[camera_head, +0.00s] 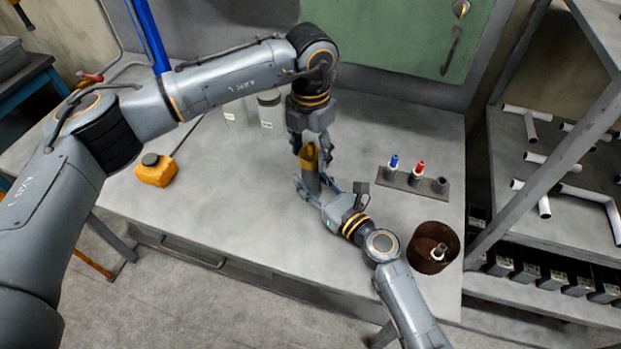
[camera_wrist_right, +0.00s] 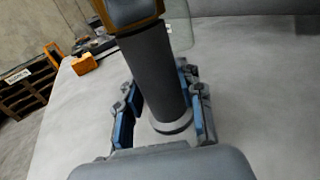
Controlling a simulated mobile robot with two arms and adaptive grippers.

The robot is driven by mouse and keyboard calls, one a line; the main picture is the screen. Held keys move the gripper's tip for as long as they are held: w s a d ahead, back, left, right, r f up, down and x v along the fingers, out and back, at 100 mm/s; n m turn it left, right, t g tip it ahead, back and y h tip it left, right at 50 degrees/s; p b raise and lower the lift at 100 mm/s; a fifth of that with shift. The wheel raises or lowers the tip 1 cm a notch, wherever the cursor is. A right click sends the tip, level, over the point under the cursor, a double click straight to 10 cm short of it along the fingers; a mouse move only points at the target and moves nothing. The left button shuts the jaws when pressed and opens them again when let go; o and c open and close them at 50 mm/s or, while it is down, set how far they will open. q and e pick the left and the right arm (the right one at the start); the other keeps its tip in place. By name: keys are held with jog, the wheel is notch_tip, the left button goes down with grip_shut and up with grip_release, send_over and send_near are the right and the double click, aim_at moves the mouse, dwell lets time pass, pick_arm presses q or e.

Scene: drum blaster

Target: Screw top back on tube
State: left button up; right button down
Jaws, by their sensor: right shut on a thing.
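The dark grey tube (camera_wrist_right: 155,75) stands upright between the blue-padded fingers of my right gripper (camera_wrist_right: 165,115), which is shut on it. In the head view the tube (camera_head: 311,182) and my right gripper (camera_head: 318,192) are in the middle of the bench. The orange-yellow top (camera_head: 309,155) is at the tube's upper end; its lower edge shows in the right wrist view (camera_wrist_right: 128,12). My left gripper (camera_head: 311,147) points down from above, with its fingers around the top. I cannot tell whether they touch it. The thread is hidden.
A rack (camera_head: 412,184) with a blue and a red piece stands to the right. A brown round container (camera_head: 420,262) is at the front right. A yellow box (camera_head: 156,172) is at left; jars (camera_head: 271,112) are behind. The bench's front middle is clear.

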pick_arm(q)
jog(key=c, duration=0.8)
jog(key=o, duration=1.3)
jog(key=shift+o, duration=0.2)
notch_tip(320, 180, up, 12)
pick_arm(e)
jog(key=c, duration=0.8)
grip_release()
jog(key=shift+o, duration=0.2)
